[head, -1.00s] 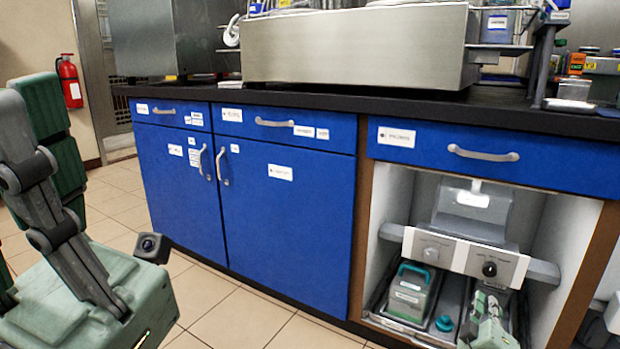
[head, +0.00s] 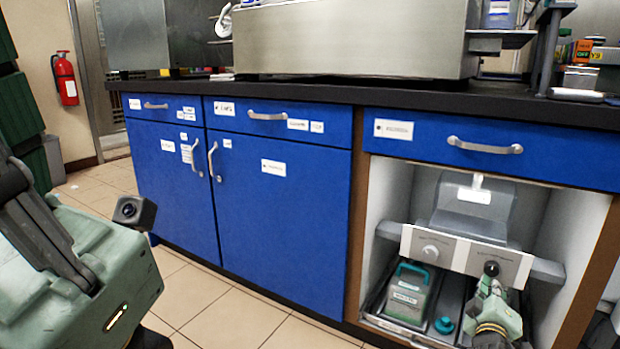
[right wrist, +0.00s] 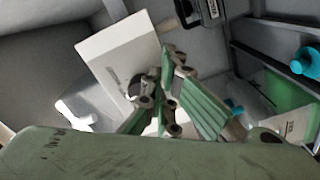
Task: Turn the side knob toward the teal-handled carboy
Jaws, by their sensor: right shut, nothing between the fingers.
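The teal-handled carboy (head: 408,292) stands in the tray of the open bay, below and left of the pale control panel (head: 460,258). The panel has a grey knob (head: 430,252) on its left and a black knob (head: 491,268) on its right. My right gripper (head: 489,285) is shut and empty, just below the black knob in the head view; I cannot tell if it touches. In the right wrist view the closed fingers (right wrist: 168,75) overlap the pale panel (right wrist: 122,58), and the knob is mostly hidden. My left gripper is large at the left edge, its fingertips not clear.
A teal cap (head: 444,324) is beside the carboy in the tray. Bay walls (head: 384,205) close in on both sides, with a blue drawer (head: 400,143) above. Blue cabinets (head: 280,220) stand left. The tiled floor (head: 215,310) in front of them is clear.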

